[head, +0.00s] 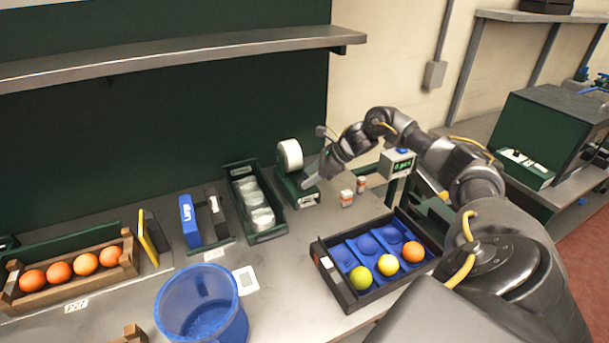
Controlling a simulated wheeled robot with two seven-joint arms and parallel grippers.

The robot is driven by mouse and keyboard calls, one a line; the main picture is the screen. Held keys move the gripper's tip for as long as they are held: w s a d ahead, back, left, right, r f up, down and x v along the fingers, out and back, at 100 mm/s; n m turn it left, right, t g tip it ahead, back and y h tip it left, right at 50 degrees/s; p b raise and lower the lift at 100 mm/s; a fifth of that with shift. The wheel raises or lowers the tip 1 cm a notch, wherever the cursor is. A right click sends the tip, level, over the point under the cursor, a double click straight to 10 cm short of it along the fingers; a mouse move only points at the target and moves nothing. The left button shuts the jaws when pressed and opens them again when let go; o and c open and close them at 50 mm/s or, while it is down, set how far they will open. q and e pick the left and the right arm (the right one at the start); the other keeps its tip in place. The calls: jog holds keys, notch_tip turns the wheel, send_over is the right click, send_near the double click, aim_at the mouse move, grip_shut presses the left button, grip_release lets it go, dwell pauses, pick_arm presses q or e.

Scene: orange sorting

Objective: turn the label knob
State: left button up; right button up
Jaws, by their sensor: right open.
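The label dispenser (298,198) is a dark green unit at the back of the bench, with a white label roll (290,155) standing upright on top. My right gripper (314,188) is at the dispenser's right side, its fingers pointing down and left beside the green body. The jaws are open. I cannot tell whether the fingers touch the dispenser. The label knob is not clearly visible; the gripper covers that side. My left gripper is not in view.
A black tray (317,247) with blue cups holds several fruits at front right. Two small orange-and-white bottles (346,198) stand right of the dispenser. A green bin (265,237) of clear containers is to its left. A blue bucket (203,305) and a wooden crate (72,284) of oranges stand farther left.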

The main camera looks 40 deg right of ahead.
jog(key=shift+x, duration=1.25)
jog(key=shift+c, duration=0.4)
jog(key=c, duration=0.9)
